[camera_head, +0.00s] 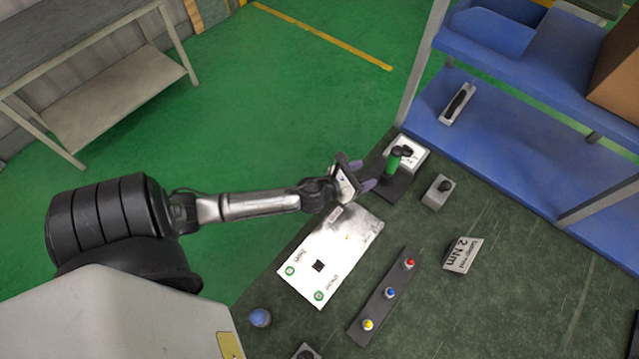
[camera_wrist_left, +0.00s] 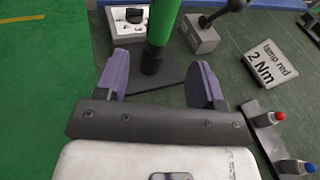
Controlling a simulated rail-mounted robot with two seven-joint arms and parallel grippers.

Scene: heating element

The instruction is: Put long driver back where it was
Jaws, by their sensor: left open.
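The long driver, as I take it, has a green handle (camera_head: 393,163) and stands upright at a dark base plate (camera_head: 396,187) near the table's far left corner. It also shows in the left wrist view (camera_wrist_left: 163,22), beyond the gap between my fingers. Its upper end is cut off there. My left gripper (camera_head: 363,175) is open and empty, its purple fingers pointing at the driver from the left. The fingers look apart from it. The gripper also shows in the left wrist view (camera_wrist_left: 161,80). My right gripper is not in view.
A white-topped box (camera_head: 408,152) stands behind the driver, and a grey block with a black knob (camera_head: 438,192) to its right. A white panel (camera_head: 330,255), a strip with coloured buttons (camera_head: 388,294) and a "2 Nm" sign (camera_head: 463,255) are nearer. A blue shelf (camera_head: 510,135) borders the back.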

